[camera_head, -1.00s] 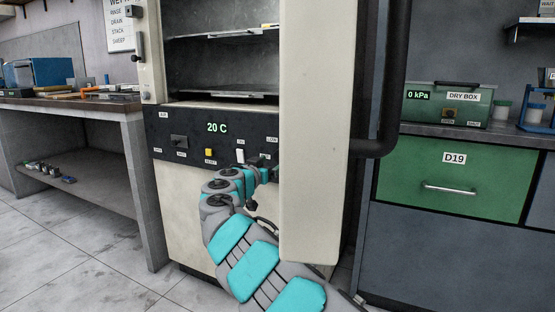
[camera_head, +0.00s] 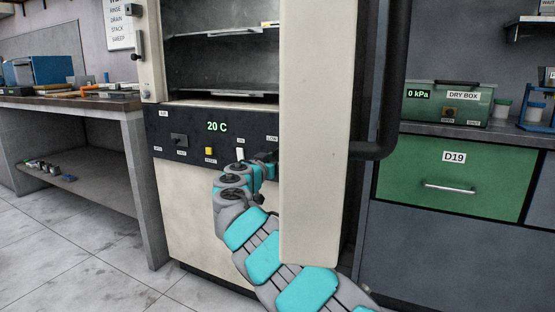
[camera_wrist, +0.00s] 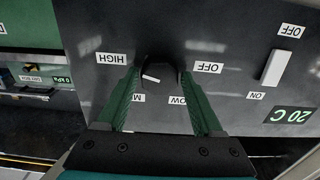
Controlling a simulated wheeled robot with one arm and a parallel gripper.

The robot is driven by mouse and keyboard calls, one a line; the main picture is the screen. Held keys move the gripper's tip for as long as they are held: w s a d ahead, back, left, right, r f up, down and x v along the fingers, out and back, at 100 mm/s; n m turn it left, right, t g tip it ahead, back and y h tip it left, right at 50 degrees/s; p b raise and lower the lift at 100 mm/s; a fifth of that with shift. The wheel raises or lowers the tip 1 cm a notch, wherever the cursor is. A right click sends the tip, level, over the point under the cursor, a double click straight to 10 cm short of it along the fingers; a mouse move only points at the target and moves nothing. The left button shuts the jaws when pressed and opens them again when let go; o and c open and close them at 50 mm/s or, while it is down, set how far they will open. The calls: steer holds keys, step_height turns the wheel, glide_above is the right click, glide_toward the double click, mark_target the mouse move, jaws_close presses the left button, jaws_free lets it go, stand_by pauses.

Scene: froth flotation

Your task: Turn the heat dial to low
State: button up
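The heat dial (camera_wrist: 160,72) is a dark round knob with a short white mark, on the dark control panel (camera_wrist: 215,40). In the wrist view, labels HIGH, OFF, LOW and one partly hidden label starting with M surround it upside down. My gripper (camera_wrist: 160,78) has its two green fingers on either side of the dial, with the tips close to its edges. Whether they press on it cannot be told. The LOW label (camera_wrist: 177,100) lies between the fingers. In the head view, the dial and my fingertips are hidden by my arm and the cabinet door.
The cabinet's cream door (camera_head: 316,130) stands open just right of my arm. A white switch (camera_wrist: 274,68) with OFF and ON labels and a 20 C display (camera_wrist: 289,116) are beside the dial. A yellow button (camera_head: 209,150) is farther left. Open floor lies at the lower left.

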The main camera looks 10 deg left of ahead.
steer(key=c, duration=1)
steer(key=shift+n, duration=0.3)
steer(key=shift+r+n+p, duration=0.15)
steer(key=shift+n+p, duration=2.65)
steer(key=shift+n, duration=4)
steer(key=shift+r+n+p, duration=0.1)
steer(key=shift+n+p, duration=2.65)
steer(key=shift+n, duration=4.05)
